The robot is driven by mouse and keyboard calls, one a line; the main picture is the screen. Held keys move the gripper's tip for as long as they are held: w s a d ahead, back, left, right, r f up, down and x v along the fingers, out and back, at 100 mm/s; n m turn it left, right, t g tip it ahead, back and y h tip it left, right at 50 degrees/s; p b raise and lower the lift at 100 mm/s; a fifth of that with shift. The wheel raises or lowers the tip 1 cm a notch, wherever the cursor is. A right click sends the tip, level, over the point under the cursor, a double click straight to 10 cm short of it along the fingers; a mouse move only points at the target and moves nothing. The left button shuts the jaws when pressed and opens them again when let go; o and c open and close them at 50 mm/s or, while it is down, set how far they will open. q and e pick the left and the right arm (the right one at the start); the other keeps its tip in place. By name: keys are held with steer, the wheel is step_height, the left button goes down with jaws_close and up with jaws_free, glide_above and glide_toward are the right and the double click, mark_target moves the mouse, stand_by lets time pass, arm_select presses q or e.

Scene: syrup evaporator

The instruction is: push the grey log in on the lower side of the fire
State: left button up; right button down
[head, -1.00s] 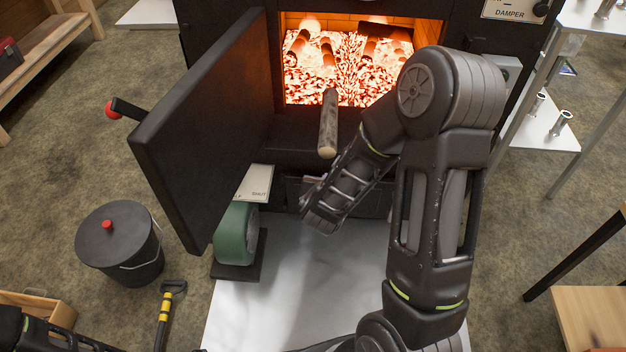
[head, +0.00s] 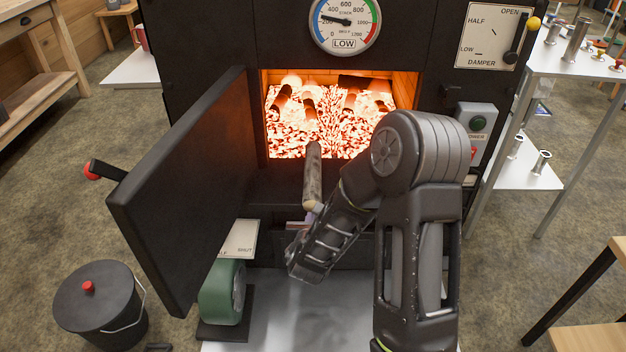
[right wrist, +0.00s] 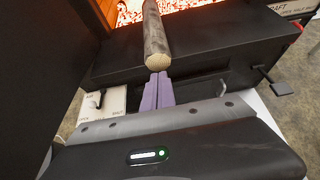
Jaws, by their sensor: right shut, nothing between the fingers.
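The grey log (head: 313,172) lies through the open fire door, its far end just over the sill at the glowing bed (head: 335,125) and its near end sticking out towards me. In the right wrist view the log (right wrist: 154,35) shows its pale cut end facing my fingers. My right gripper (head: 304,224) is shut and empty, with its purple fingertips (right wrist: 158,76) at that near end. I cannot tell whether they touch it. Several burning logs stand in the fire on both sides. My left gripper is out of view.
The black fire door (head: 185,190) stands open to the left. A dial (head: 345,22) marked LOW is above the fire. A metal-legged shelf (head: 530,175) stands to the right.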

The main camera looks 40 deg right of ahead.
mark_target(312, 207)
steer(key=b+x, duration=0.1)
steer(key=x, duration=0.6)
steer(key=shift+w+d, duration=0.15)
steer(key=shift+w, duration=0.05)
steer(key=w+d+b, duration=0.1)
steer(key=w+d, duration=0.1)
steer(key=w, duration=0.1)
steer(key=w+d+b, duration=0.1)
steer(key=w+d, duration=0.2)
steer(key=w+d+b, duration=0.1)
steer(key=w+d, duration=0.1)
steer(key=w, duration=0.2)
steer(key=shift+d, duration=0.25)
steer(key=shift+w+d+b, duration=0.35)
steer(key=shift+w+d, duration=0.3)
steer(key=shift+w, duration=0.2)
steer(key=v, duration=0.4)
steer(key=f+v, duration=0.1)
steer(key=v, duration=0.3)
steer(key=f+b+v, duration=0.1)
steer(key=v, duration=0.3)
steer(key=shift+s+a+r, duration=0.2)
steer(key=shift+s+a, duration=0.3)
stand_by(0.5)
